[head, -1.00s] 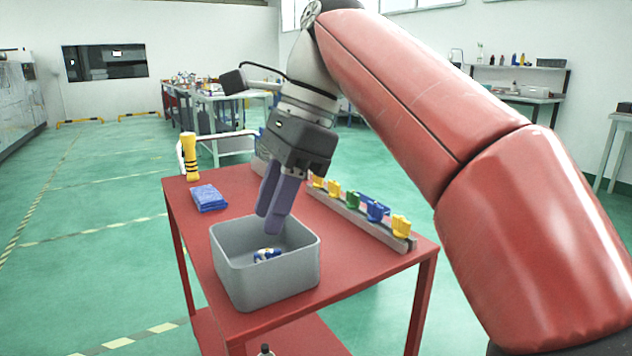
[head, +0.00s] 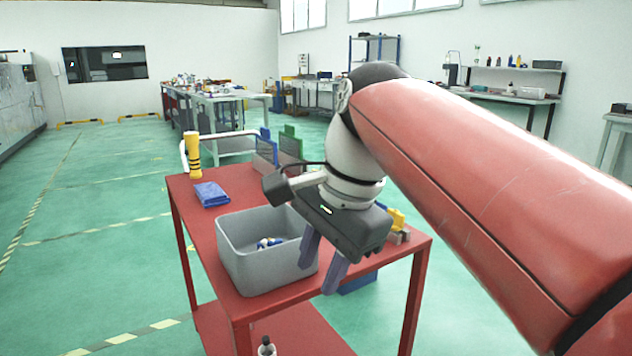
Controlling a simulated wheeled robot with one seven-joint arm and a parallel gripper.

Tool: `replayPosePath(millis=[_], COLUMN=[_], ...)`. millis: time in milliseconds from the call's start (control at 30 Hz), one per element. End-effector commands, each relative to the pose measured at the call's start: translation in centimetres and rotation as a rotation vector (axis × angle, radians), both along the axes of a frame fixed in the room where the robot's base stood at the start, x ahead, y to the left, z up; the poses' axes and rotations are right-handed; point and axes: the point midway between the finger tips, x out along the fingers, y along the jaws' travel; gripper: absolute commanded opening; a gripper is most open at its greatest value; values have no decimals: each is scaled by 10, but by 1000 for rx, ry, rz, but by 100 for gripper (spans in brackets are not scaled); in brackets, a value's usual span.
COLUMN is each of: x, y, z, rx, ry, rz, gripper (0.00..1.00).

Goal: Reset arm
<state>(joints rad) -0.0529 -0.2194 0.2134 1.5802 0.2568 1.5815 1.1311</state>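My gripper (head: 322,272) hangs at the right side of the grey bin, its two purple-grey fingers apart with nothing visible between them. The fingers point down and slightly left, in front of the bin's right wall. My arm reaches in from the right and hides much of the table's right side. The grey bin (head: 258,272) stands on the red table (head: 212,234), and a small blue, white and yellow item (head: 269,242) lies inside it.
A bottle (head: 266,347) stands on the lower shelf. Green floor lies open at left.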

Motion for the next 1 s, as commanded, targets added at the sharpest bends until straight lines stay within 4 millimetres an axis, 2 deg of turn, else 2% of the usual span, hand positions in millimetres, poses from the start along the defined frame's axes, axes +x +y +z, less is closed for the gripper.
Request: replayPosePath(millis=[167, 300, 400, 500, 600, 700, 1000], x=[-22, -46, -62, -74, -80, -82, -82], y=[-56, -101, -124, -138, -145, -148, -148], z=[-57, -111, -145, -170, -184, -190, -190], rx=[-141, -284, -374, -440, -477, -493, -491], ry=[-194, -321, -383, -421, -439, -447, -446], rz=[206, 415, 551, 653, 716, 742, 743], gripper=[34, 34, 34, 34, 34, 34, 34])
